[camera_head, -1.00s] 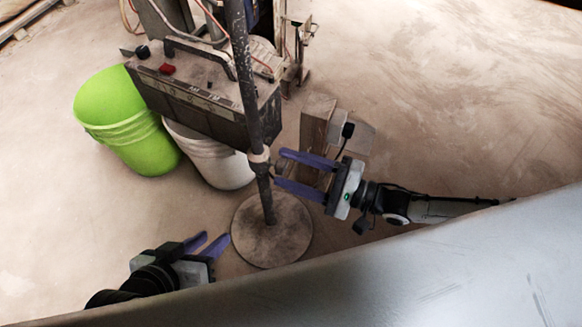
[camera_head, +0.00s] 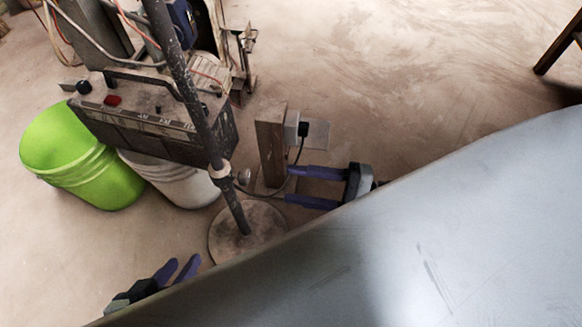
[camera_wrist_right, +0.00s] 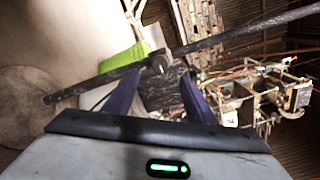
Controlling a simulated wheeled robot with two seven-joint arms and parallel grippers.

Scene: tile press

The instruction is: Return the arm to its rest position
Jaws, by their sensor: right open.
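My right gripper (camera_head: 312,187) is open and empty in the head view, to the right of the dark upright pole, with its two blue fingers pointing left. In the right wrist view its blue fingers (camera_wrist_right: 152,98) are spread, with the pole (camera_wrist_right: 95,87) crossing beyond them. My left gripper (camera_head: 178,272) shows only its blue fingertips and part of its body at the lower left of the head view. Its fingers are apart with nothing between them. The grey surface in front hides most of both arms.
The pole stands on a round base (camera_head: 222,232). A wooden post with a plug socket (camera_head: 270,150) stands just behind my right gripper. The floor at upper right is mostly clear.

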